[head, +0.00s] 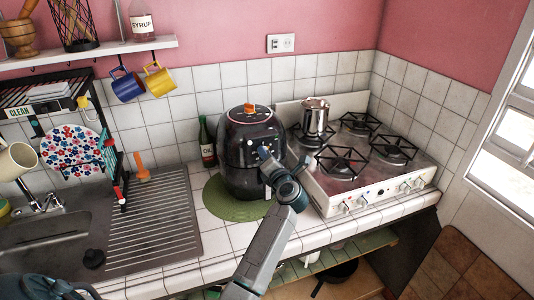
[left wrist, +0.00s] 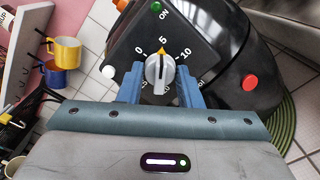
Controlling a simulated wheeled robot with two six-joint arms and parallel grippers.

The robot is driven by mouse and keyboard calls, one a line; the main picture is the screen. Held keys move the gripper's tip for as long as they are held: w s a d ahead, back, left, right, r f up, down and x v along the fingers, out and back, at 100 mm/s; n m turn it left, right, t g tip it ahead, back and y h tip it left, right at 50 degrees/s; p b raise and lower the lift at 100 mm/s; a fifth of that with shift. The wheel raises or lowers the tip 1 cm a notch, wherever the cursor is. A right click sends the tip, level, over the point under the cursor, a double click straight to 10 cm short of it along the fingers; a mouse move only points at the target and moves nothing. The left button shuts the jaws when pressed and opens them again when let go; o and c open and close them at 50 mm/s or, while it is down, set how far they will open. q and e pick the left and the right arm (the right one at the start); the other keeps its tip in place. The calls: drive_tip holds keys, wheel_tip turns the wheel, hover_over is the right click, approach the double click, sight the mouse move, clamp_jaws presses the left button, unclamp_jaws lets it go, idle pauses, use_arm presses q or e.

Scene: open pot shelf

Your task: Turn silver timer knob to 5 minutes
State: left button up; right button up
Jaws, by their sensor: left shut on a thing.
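The silver timer knob (left wrist: 160,72) is on the dark front panel of a black air fryer (head: 240,130). Its orange pointer is at the 5 mark, between the printed 0 and 10. My left gripper (head: 266,157) reaches up to the fryer front. In the left wrist view its blue fingers (left wrist: 161,88) stand on both sides of the knob, shut on it. My right gripper is not in view.
The fryer stands on a round green mat (head: 225,208). A gas stove (head: 370,185) with a silver pot (head: 315,116) is close on the right. A dark bottle (head: 207,145) stands behind left. The steel sink drainer (head: 155,225) is on the left. A red button (left wrist: 250,83) is beside the panel.

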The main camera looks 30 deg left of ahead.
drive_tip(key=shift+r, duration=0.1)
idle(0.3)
use_arm(q)
drive_tip(key=o, duration=1)
